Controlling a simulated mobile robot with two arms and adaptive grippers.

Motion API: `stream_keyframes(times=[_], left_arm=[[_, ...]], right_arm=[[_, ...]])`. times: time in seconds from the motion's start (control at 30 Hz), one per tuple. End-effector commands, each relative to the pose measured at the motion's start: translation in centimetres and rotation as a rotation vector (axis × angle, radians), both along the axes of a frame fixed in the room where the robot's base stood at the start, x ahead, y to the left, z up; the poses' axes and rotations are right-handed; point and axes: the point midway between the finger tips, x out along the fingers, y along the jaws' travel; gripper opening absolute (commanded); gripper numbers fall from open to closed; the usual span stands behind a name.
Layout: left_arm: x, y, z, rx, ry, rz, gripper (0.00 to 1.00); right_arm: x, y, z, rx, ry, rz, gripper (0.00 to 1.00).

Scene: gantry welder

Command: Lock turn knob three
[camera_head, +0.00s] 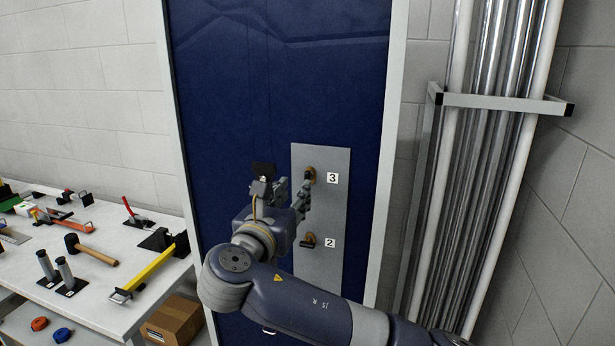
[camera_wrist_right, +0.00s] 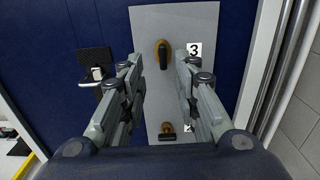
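Turn knob three (camera_head: 310,174) is a brass-coloured knob with a dark handle, high on a grey plate (camera_head: 330,215) on the blue door. It also shows in the right wrist view (camera_wrist_right: 162,54), its dark handle upright beside the label 3. Turn knob two (camera_head: 308,241) sits below, its dark handle crosswise in the right wrist view (camera_wrist_right: 168,133). My right gripper (camera_head: 295,190) is in front of the plate near knob three. Its fingers are open in the right wrist view (camera_wrist_right: 158,66), one on each side of the knob, with nothing held. Contact cannot be told. My left gripper is out of view.
A white table (camera_head: 110,270) with several tools is at the left, with a cardboard box (camera_head: 175,320) below. A rack of metal pipes (camera_head: 480,150) stands right of the door.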

Motion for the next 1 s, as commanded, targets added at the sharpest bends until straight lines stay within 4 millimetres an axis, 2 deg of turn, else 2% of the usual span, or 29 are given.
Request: stream_keyframes(times=[0.03, 0.3, 0.5, 0.77, 0.9, 1.0], left_arm=[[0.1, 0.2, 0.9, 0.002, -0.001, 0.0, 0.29], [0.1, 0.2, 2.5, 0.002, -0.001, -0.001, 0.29], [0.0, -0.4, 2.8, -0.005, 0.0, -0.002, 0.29], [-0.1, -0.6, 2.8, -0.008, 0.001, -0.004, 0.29], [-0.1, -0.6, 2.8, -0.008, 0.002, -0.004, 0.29], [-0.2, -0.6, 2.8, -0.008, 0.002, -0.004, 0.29]], right_arm=[[1.0, -0.5, 0.4, -0.002, 0.002, -0.005, 0.29], [5.3, -1.8, 0.3, 0.0, 0.001, -0.002, 0.29], [6.6, -2.2, 0.0, 0.003, 0.001, 0.0, 0.29], [6.7, -2.2, 0.0, 0.003, 0.0, 0.001, 0.29], [6.7, -2.2, 0.0, 0.003, 0.0, 0.001, 0.0], [6.6, -2.2, 0.0, 0.003, 0.0, 0.001, 0.0]])
